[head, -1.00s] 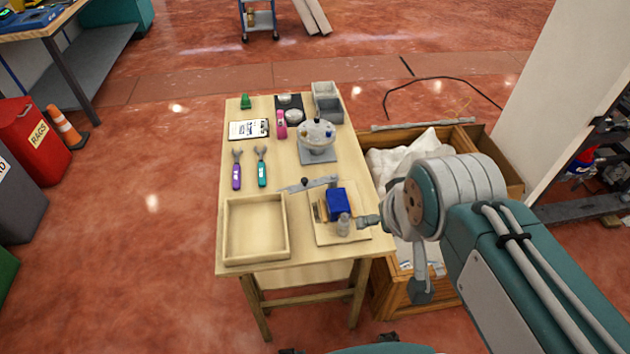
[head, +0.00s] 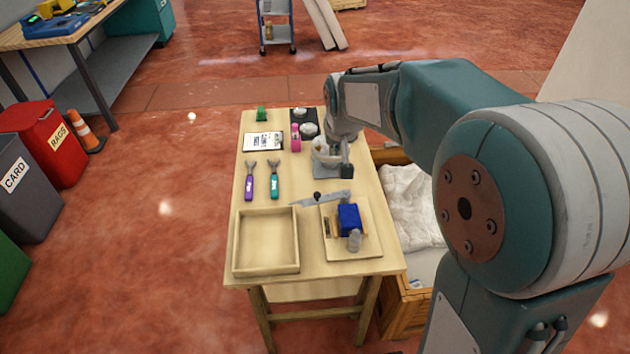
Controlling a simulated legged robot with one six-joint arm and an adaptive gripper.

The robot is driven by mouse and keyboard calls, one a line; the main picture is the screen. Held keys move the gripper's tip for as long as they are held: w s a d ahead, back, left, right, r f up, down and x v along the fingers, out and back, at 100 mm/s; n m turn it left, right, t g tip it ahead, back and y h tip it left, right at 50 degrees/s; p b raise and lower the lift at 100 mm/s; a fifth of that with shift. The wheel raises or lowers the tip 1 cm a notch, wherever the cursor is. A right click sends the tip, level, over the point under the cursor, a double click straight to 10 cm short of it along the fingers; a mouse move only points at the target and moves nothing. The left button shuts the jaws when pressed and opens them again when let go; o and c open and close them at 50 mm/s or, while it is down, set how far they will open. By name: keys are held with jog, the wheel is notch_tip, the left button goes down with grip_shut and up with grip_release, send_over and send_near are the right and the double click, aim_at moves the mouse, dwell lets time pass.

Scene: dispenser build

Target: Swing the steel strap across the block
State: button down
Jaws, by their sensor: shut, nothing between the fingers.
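The steel strap (head: 332,198) is a grey flat bar with a dark knob, lying along the back edge of a small wooden board (head: 365,250). Its left end sticks out past the board. The blue block (head: 349,217) sits on the board just in front of the strap; the strap does not lie over it.
A grey cylinder (head: 354,240) stands at the block's front. An empty wooden tray (head: 266,268) is at front left. A crate (head: 412,300) is right of the table.

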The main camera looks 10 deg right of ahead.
send_over(327, 195)
jog(key=w+a, duration=0.1)
jog(key=a, duration=0.2)
notch_tip(327, 195, down, 10)
notch_tip(327, 195, down, 10)
jog(key=shift+s+a, duration=0.15)
jog(key=shift+s, duration=0.1)
jog(key=shift+a, duration=0.1)
